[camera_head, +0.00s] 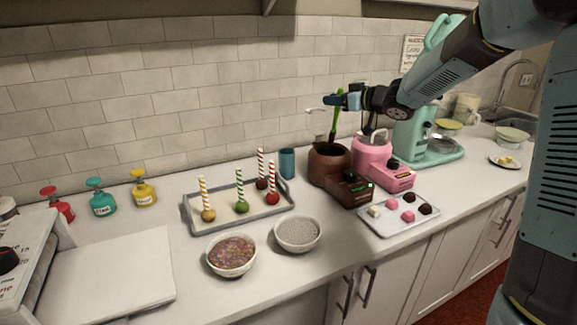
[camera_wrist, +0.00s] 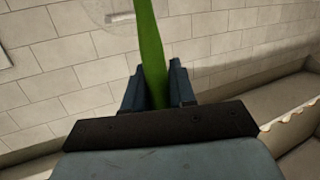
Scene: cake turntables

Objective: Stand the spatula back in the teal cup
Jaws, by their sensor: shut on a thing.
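The spatula (camera_head: 334,117) is green with a dark lower end, and my gripper (camera_head: 342,100) is shut on its green part. It is nearly upright above the brown chocolate pot (camera_head: 325,157), its dark end at or inside the pot's mouth; I cannot tell how deep. In the wrist view the green spatula (camera_wrist: 152,60) stands between the two fingers (camera_wrist: 158,85). The teal cup (camera_head: 287,163) stands on the counter left of the brown pot, with nothing seen sticking out of it.
A pink pot (camera_head: 372,155) stands right of the brown one. A tray of candy apples (camera_head: 201,224) lies left of the cup. Bowls of sprinkles (camera_head: 232,270) and silver beads (camera_head: 298,248) stand in front. A tray of sweets (camera_head: 385,229) lies front right. A tiled wall is behind.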

